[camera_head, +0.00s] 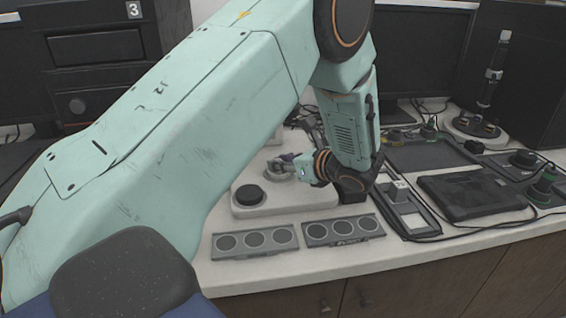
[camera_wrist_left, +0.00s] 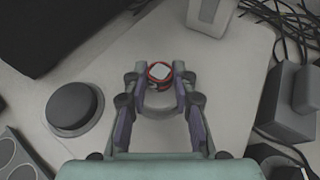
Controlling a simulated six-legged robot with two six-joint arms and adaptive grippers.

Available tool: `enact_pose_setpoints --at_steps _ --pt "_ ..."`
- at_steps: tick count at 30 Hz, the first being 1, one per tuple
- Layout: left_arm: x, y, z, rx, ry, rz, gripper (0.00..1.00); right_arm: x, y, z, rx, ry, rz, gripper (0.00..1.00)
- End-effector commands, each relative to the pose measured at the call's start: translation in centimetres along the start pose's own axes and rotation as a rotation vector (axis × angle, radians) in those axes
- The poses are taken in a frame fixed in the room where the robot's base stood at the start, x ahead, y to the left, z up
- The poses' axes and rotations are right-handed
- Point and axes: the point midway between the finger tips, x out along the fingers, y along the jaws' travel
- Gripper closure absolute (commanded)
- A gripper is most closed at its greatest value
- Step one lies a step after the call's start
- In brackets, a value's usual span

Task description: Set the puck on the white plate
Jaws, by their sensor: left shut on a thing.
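My left gripper (camera_head: 284,168) reaches down over a white base (camera_head: 300,203); in the left wrist view its fingers (camera_wrist_left: 159,84) are shut on the puck (camera_wrist_left: 158,73). The puck is small, with a red rim and a pale square patch on top. A pale round plate (camera_wrist_left: 160,104) shows between the fingers, close below the puck. I cannot tell whether the puck touches it. In the head view the fingers largely hide the puck. My right gripper is not in view.
A black round knob (camera_head: 249,195) stands on the white base, left of the gripper. Two grey trays with round wells (camera_head: 255,242) (camera_head: 343,230) lie in front. Right are a dark tablet (camera_head: 471,193), a dark tray (camera_head: 428,152) and cables. A grey block (camera_wrist_left: 287,102) stands right in the wrist view.

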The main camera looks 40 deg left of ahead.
Motion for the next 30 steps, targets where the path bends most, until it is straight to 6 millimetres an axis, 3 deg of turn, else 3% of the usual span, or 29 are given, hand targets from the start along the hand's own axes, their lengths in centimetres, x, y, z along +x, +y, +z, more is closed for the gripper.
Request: enact_pose_setpoints --at_steps 2,3,11,22,30 --pt "0.1 0.0 -0.2 0.000 0.000 0.000 0.99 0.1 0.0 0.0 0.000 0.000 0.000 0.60" --pt "0.1 0.0 -0.3 0.000 0.000 0.000 0.73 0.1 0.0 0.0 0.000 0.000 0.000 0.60" --pt "0.1 0.0 -0.2 0.000 0.000 0.000 0.51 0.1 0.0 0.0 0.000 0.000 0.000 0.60" --pt "-0.2 0.0 0.2 0.001 -0.001 0.000 0.51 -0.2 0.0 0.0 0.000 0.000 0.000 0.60" --pt "-4.2 -0.1 0.5 0.003 -0.004 -0.003 0.51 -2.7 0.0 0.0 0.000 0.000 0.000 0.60"
